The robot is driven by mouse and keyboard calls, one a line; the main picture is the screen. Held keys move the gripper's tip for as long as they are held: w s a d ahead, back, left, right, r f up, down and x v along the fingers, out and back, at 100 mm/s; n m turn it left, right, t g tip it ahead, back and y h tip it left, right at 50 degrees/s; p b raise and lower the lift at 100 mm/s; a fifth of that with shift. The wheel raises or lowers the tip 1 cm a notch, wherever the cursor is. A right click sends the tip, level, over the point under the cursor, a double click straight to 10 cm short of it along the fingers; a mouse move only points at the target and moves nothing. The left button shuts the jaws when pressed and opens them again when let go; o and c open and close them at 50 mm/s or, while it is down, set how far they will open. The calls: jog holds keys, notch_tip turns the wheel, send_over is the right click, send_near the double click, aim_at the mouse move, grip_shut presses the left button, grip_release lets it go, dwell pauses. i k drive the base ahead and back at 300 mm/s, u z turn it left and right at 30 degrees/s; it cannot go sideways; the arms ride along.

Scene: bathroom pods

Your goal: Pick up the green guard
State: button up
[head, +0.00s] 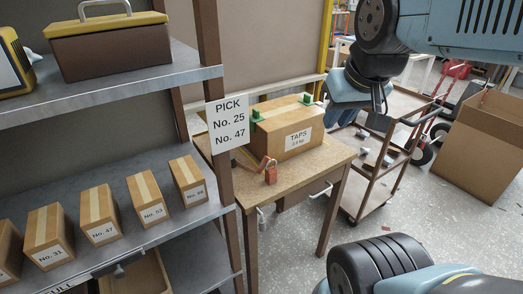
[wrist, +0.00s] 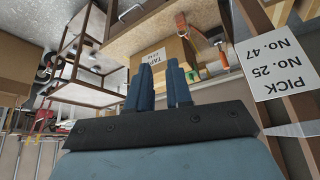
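A small green guard (head: 257,116) sits on the near left top edge of the cardboard TAPS box (head: 290,142), and a second green guard (head: 307,98) sits on its far right edge. The box stands on a wooden table (head: 325,156). In the wrist view, which is upside down, a green patch (wrist: 193,75) shows beside the box, just right of my fingers. My gripper (wrist: 160,72) has its two blue fingers apart with nothing held between them. It is short of the box, which is partly hidden behind the fingers.
An orange-red tool (head: 270,172) lies at the table's front edge. A shelf post with a PICK sign (head: 230,122) stands left of the table. Shelves hold several numbered boxes.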

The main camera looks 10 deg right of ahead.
aim_at(255, 118)
jog(key=z, duration=1.05)
jog(key=i, duration=0.1)
jog(key=u, duration=3.25)
jog(key=k, duration=1)
jog(key=z, duration=1.4)
jog(key=i, duration=1)
jog(key=z, duration=0.05)
